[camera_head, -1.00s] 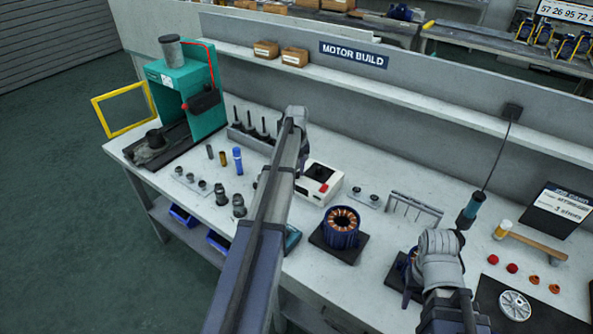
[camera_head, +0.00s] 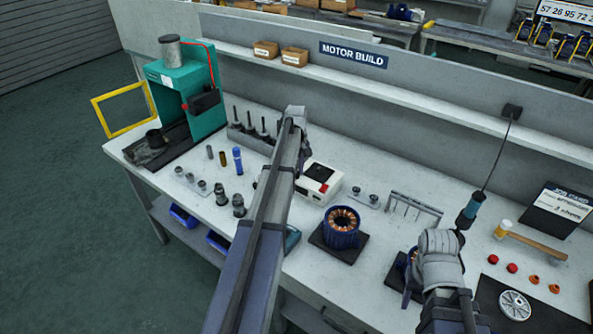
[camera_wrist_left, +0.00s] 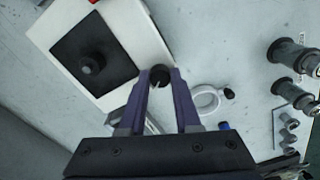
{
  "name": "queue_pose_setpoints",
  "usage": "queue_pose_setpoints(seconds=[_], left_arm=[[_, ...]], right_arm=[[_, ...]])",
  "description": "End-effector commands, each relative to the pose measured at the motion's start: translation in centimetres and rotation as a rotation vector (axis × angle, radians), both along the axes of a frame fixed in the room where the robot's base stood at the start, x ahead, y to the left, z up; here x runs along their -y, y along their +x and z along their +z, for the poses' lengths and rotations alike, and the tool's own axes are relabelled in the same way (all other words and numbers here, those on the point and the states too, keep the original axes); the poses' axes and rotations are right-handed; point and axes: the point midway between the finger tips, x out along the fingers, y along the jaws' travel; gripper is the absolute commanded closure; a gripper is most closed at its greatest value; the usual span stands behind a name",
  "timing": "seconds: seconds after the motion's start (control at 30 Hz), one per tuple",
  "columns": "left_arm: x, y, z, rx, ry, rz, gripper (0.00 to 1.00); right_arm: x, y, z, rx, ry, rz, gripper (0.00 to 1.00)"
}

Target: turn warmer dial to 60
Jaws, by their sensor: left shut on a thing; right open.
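The warmer is a white box with a black plate and a red part on top (camera_head: 318,181), just right of my left arm in the head view. In the left wrist view its white casing (camera_wrist_left: 143,30) and black plate show at upper left. The small black dial (camera_wrist_left: 159,74), with a pale mark, sits at the casing's edge. My left gripper (camera_wrist_left: 160,80) is shut on the dial, one finger on each side. The dial's scale is not readable. In the head view my left arm hides the dial and fingers. My right gripper (camera_head: 411,287) is open at lower right, partly hidden by its wrist.
A motor stator (camera_head: 341,222) with copper windings stands on a dark pad right of the warmer. A green press (camera_head: 190,90) stands at the back left. Several small metal parts stand left of my left arm.

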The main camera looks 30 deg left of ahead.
Motion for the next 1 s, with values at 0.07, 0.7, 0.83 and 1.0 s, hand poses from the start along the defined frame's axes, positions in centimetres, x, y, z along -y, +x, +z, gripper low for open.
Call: queue_pose_setpoints(seconds=[0.07,0.7,0.83,1.0], left_arm=[[0.0,0.0,0.0,0.000,0.000,0.000,1.00],[0.0,0.0,0.1,0.000,0.000,-0.001,0.38],[0.0,0.0,0.5,0.000,0.000,-0.001,0.38],[0.0,0.0,1.9,0.000,0.000,-0.001,0.38]], right_arm=[[0.0,0.0,0.0,0.000,0.000,0.000,0.50],[0.0,0.0,0.1,0.000,0.000,0.000,0.50],[0.0,0.0,0.5,0.000,0.000,0.000,0.50],[0.0,0.0,1.9,0.000,0.000,0.000,0.50]])
